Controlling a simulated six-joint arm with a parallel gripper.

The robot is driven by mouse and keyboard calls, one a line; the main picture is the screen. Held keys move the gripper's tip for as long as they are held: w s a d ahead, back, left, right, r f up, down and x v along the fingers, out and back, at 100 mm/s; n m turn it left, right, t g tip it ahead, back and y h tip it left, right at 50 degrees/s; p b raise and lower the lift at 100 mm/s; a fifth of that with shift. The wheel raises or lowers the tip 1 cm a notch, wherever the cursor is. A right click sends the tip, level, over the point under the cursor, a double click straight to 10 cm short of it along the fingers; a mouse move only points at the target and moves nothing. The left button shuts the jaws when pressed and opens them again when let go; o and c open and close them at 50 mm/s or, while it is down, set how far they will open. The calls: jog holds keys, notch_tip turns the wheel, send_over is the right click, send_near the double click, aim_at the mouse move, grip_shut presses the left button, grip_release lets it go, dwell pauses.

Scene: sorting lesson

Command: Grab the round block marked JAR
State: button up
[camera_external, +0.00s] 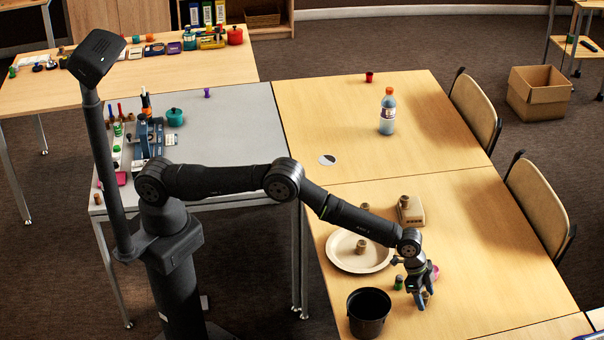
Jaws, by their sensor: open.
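My gripper (421,297) is at the near end of the right table, pointing down, its jaws open. Something small and blue shows at its fingertips; I cannot tell whether it lies between them. A small round tan-brown block (361,246) stands on the cream plate (340,262), left of my gripper. A similar round block (404,201) is on a beige box (416,216) farther back. A small green-topped round piece (398,283) stands just left of my gripper. No lettering is readable, so I cannot tell which block is marked JAR.
A black bucket (369,304) stands left of my gripper near the table's front edge. A pink item (435,271) lies close behind it on the right. A bottle (388,112) and a red piece (369,76) are far back. The table's right side is clear.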

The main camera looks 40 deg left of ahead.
jog(key=c, duration=1.1)
jog(key=shift+o, duration=0.2)
